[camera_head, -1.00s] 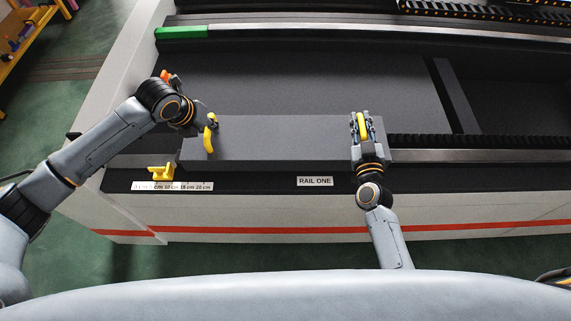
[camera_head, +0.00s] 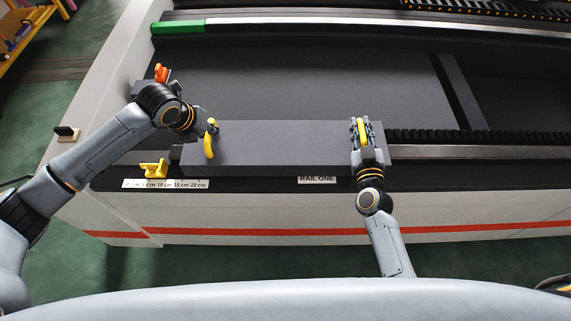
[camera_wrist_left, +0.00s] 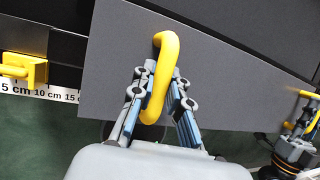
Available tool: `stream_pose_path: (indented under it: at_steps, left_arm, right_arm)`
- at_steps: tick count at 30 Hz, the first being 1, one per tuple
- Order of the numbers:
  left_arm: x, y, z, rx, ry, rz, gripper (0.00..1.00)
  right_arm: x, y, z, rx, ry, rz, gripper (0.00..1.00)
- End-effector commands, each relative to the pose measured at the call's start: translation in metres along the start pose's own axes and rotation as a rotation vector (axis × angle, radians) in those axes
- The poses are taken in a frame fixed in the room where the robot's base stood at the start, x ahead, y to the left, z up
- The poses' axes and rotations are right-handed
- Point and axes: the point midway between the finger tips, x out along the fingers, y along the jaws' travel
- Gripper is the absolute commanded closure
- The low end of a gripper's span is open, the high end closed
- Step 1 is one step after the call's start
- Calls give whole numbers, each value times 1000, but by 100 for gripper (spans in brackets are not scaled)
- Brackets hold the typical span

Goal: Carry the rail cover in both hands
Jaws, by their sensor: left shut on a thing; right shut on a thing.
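The rail cover (camera_head: 285,145) is a long dark grey box with a yellow handle near each end. It lies along the front rail, and its front edge overlaps the top of the RAIL ONE label (camera_head: 317,180). My left gripper (camera_head: 207,128) is shut on the left yellow handle (camera_head: 208,147). The left wrist view shows this handle (camera_wrist_left: 165,60) between the two fingers. My right gripper (camera_head: 361,132) is shut on the right handle (camera_head: 361,125). The cover's underside is hidden, so I cannot tell how far it is off the rail.
A yellow stop (camera_head: 153,169) stands left of the cover, above a centimetre scale (camera_head: 165,184). An orange piece (camera_head: 161,73) is behind my left wrist. A black ribbed strip (camera_head: 470,135) runs right of the cover. The dark bed (camera_head: 320,80) behind is clear.

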Motion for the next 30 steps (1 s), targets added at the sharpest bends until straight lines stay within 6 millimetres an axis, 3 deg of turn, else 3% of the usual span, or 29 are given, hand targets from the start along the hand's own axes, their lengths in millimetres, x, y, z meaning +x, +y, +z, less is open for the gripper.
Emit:
stream_pose_path:
  at_steps: [1, 2, 5, 17, 30]
  left_arm:
    - [5, 4, -1, -2, -4, 5, 100]
    - [5, 4, -1, -2, -1, 6, 83]
    - [3, 3, 0, -2, -1, 5, 63]
    - [-3, 1, 0, 0, -1, 2, 62]
    - [-88, 2, 0, 1, -4, 3, 62]
  right_arm:
    - [0, 2, 6, -6, 3, 7, 100]
    - [0, 2, 7, -6, 0, 5, 80]
    - [0, 2, 4, -5, 0, 5, 59]
    - [0, 0, 3, -1, 0, 1, 59]
    - [0, 0, 3, 0, 0, 0, 59]
